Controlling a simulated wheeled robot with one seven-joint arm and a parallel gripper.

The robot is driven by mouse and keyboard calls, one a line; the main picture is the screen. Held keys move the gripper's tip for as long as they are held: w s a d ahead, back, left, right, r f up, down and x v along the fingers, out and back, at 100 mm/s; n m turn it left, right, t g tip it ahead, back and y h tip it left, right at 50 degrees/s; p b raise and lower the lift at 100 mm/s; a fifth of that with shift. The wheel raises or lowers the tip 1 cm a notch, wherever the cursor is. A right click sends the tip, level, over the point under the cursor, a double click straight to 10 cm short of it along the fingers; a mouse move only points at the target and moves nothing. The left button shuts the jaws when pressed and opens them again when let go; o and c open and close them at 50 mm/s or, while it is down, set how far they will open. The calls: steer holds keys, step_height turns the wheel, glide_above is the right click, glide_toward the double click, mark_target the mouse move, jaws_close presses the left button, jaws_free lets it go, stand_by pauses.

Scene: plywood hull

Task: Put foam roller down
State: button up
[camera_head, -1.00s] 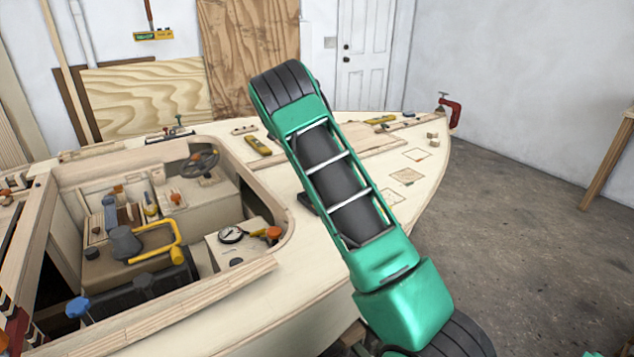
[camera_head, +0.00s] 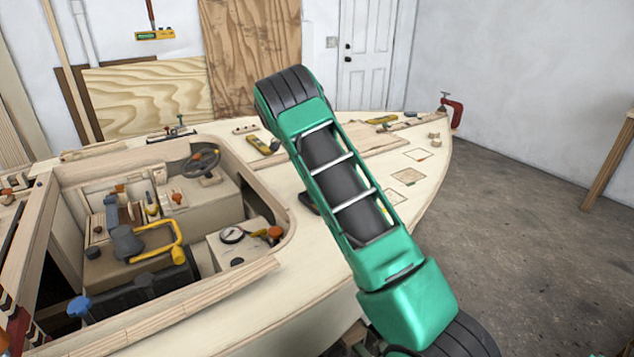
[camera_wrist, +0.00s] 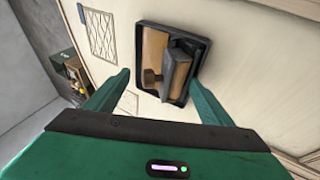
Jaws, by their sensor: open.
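In the wrist view a black-rimmed tray (camera_wrist: 144,28) with a tan inside lies on the pale plywood deck. A grey and brown roller-like piece (camera_wrist: 178,72), which looks like the foam roller, rests in or on the tray and tilts across its right side. My gripper (camera_wrist: 158,77) is open, with its two green fingers apart, one on each side of the tray's near part. Nothing is seen clamped between them. In the head view my arm hides the gripper and most of the tray; a dark edge (camera_head: 308,203) shows beside the arm.
The cockpit opening (camera_head: 272,262) with tools inside is left of my arm. A yellow tool (camera_head: 262,145) lies on the deck behind. A red clamp (camera_head: 453,113) sits at the bow. Bare deck with outlined patches (camera_head: 408,176) lies right of my arm.

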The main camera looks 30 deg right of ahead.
steer(key=shift+s+f, duration=0.15)
steer(key=shift+f, duration=0.1)
steer(key=shift+f, duration=0.2)
steer(key=v, duration=1.1)
steer(key=s+d+r+n+t+y, duration=0.1)
steer(key=s+d+r, duration=0.15)
steer(key=s, duration=0.55)
steer(key=s+d+r+n+y, duration=0.1)
steer(key=s+d+r+n, duration=0.15)
steer(key=s, duration=0.55)
steer(key=s+d+r+n+t+y, duration=0.1)
steer(key=s+r, duration=0.3)
steer(key=s, duration=0.4)
steer(key=s+a+f+n+t, duration=0.1)
steer(key=s+a+f+n, duration=0.1)
steer(key=s, duration=0.7)
steer(key=s+a+f+n, duration=0.2)
steer(key=s+a, duration=0.3)
steer(key=s, duration=0.3)
steer(key=s+a+f+n+t, duration=0.1)
steer(key=s+a+f, duration=0.3)
steer(key=s, duration=0.5)
steer(key=shift+s+n+t+y, duration=0.3)
steer(key=shift+n+y, duration=0.1)
steer(key=shift+n, duration=0.05)
